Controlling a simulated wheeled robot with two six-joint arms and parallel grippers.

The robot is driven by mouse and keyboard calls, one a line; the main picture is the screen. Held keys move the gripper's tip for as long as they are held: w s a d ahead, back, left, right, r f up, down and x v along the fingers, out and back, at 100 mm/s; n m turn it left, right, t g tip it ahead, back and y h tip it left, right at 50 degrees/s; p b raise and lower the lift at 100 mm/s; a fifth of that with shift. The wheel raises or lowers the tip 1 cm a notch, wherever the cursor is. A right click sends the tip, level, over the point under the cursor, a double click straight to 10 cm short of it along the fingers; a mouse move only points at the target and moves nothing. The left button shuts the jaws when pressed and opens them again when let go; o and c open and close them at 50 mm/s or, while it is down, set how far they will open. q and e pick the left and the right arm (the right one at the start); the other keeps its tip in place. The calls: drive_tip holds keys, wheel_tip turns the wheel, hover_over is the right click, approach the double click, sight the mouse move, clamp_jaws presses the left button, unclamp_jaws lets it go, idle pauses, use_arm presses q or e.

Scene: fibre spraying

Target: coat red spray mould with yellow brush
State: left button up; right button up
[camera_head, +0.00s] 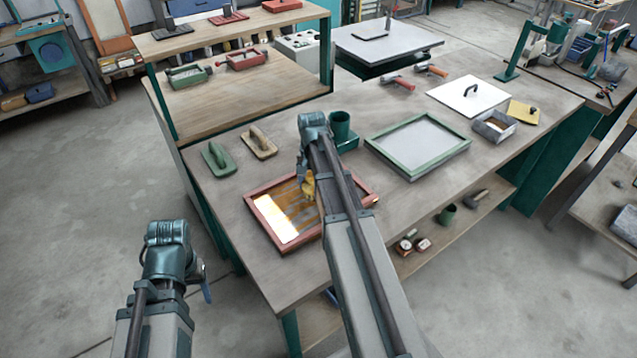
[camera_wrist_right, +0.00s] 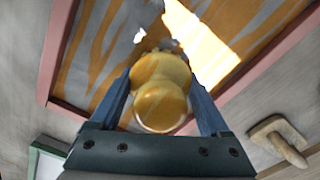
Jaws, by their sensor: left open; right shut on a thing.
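The red spray mould (camera_head: 263,226) is a shallow red-framed tray lying flat on the workbench. Its floor shows orange-yellow streaks over grey and a very bright patch at the left; its red rim also shows in the right wrist view (camera_wrist_right: 56,50). My right gripper (camera_wrist_right: 162,90) is shut on the yellow brush (camera_wrist_right: 160,106), over the mould. The brush also shows in the head view (camera_head: 308,187), partly behind my arm. The brush's tip is hidden, so contact cannot be told. My left gripper (camera_head: 206,288) is open and empty, low at the left, off the bench, mostly hidden by its wrist.
A green float (camera_head: 218,159) and a wooden float (camera_head: 262,143) lie behind the mould. A green cup (camera_head: 340,127) stands behind my right wrist. A green-framed mould (camera_head: 375,140) lies to the right.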

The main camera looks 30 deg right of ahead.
sight(285, 207)
drive_tip(key=shift+s+a+r, duration=0.1)
drive_tip(key=shift+s+a, duration=0.05)
drive_tip(key=shift+a, duration=1.7)
drive_tip(key=shift+s+a, duration=0.15)
drive_tip(key=shift+a, duration=1.45)
drive_tip(key=shift+a, duration=0.1)
drive_tip(key=shift+s+a, duration=0.15)
drive_tip(key=shift+a, duration=1.35)
wheel_tip(285, 207, up, 6)
drive_tip(key=p, duration=0.6)
